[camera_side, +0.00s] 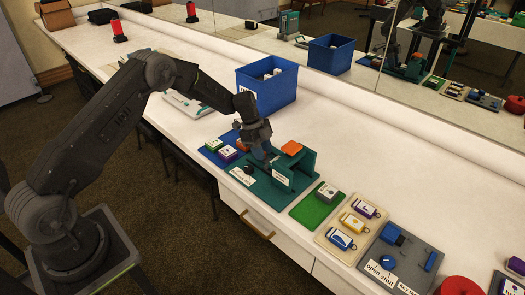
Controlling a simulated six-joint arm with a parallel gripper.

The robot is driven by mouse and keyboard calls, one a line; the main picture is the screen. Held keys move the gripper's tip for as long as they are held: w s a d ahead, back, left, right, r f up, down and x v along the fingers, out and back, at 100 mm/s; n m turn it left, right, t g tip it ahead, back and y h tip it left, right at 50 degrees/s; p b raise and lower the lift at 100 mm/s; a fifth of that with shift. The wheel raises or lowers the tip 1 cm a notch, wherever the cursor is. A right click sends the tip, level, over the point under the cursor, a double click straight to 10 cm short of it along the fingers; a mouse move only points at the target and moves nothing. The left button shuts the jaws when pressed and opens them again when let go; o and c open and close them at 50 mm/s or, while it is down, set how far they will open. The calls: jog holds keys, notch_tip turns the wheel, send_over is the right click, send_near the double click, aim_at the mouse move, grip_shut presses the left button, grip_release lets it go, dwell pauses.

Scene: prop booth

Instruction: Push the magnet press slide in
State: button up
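The magnet press seems to be the dark green fixture (305,164) near the front edge of the white counter. It has upright plates, a flat base with white labels, and an orange piece (292,148) on top. A small black knob (248,170) sits on the left part of its base. My gripper (266,156) points down just left of the upright plates, low over the base. The slide is not clearly distinguishable; the gripper may hide part of it. I cannot tell whether the fingers touch anything or how far apart they are.
A blue bin (267,85) stands behind the press. A blue board with small blocks (218,149) lies left of it. A green pad (316,207), a beige tray (352,228) and a grey panel (398,262) lie to the right. A mirror runs along the back.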

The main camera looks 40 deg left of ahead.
grip_shut()
jog(key=shift+d, duration=2.45)
jog(key=shift+o, duration=1.7)
grip_release()
jog(key=shift+a, duration=0.1)
jog(key=v, duration=1.3)
jog(key=shift+a+r, duration=0.15)
jog(key=shift+r, duration=0.2)
jog(key=shift+r, duration=0.1)
